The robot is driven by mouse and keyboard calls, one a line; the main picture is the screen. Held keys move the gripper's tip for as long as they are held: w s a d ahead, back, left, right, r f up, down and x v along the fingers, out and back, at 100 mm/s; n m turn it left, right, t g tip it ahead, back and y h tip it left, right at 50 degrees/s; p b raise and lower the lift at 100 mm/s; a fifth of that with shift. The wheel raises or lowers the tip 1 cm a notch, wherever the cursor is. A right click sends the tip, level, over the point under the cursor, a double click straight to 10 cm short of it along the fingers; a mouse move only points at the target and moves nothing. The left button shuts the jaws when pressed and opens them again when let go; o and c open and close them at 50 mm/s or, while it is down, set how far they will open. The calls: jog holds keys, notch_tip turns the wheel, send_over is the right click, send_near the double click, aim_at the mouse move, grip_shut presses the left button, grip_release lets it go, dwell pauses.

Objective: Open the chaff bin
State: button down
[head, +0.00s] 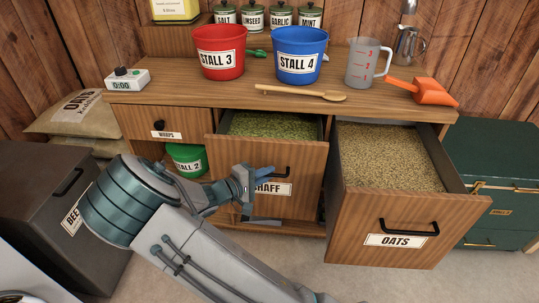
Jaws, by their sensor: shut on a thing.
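The chaff bin (305,208) is a wooden pull-out bin in the middle of the bench, labelled CHAFF. It stands partly open, and green chaff (270,125) shows inside. Its dark handle (286,171) is on the front panel, partly hidden by my gripper. My gripper (268,172) is at the left part of this handle and shut on it. My arm crosses the lower left of the view and hides part of the bin's front and label.
The oats bin (402,240) stands open to the right, further out than the chaff bin. A dark bin (50,150) is at the left, a green chest (500,160) at the right. The bench top holds red (220,55) and blue (300,58) buckets, a spoon, a jug and an orange scoop.

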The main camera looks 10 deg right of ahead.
jog(key=s+a+p, duration=0.1)
jog(key=s+a, duration=0.1)
jog(key=s, duration=0.5)
jog(key=s+a+p, duration=0.1)
jog(key=s+a, duration=0.2)
jog(key=s, duration=0.5)
jog(key=shift+s, duration=0.2)
jog(key=c, duration=1.5)
grip_release()
jog(key=p+v, duration=0.1)
jog(key=v, duration=1.3)
jog(key=shift+w+d, duration=0.1)
jog(key=shift+w, duration=0.05)
